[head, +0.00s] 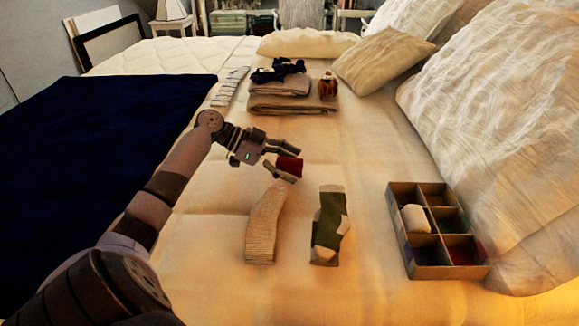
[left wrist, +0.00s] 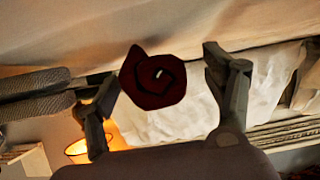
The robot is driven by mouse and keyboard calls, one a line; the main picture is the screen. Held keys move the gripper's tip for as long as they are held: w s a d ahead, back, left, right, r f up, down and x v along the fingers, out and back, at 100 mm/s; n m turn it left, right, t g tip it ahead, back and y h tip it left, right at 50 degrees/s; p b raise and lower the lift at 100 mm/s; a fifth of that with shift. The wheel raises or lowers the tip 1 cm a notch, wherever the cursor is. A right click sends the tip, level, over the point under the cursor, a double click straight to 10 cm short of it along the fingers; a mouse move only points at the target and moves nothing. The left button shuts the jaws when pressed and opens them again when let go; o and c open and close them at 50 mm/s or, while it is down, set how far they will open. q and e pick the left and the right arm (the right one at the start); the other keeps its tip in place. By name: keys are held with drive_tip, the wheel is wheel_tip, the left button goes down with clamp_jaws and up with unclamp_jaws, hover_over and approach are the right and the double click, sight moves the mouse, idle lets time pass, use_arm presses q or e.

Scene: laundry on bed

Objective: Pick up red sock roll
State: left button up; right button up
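The red sock roll (head: 289,166) is small and dark red, near the middle of the bed. My left gripper (head: 285,163) is at it, with one finger on either side. In the left wrist view the roll (left wrist: 153,78) shows its spiral end between the two fingers (left wrist: 160,75). A gap shows between the roll and the right-hand finger, and a narrower one at the left-hand finger, so the gripper looks open around the roll. Whether the roll touches the bed is hard to tell. My right gripper is not in view.
A beige sock (head: 264,224) and a green-white sock (head: 329,226) lie in front of the gripper. A divided box (head: 395,222) at right holds a white roll (head: 415,219). Folded clothes (head: 292,104) lie behind, near an orange-dark roll (head: 328,87). Pillows line the right side.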

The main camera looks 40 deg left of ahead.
use_arm(q)
drive_tip(key=c, duration=0.9)
drive_tip(key=shift+r, duration=0.1)
drive_tip(key=shift+c, duration=0.2)
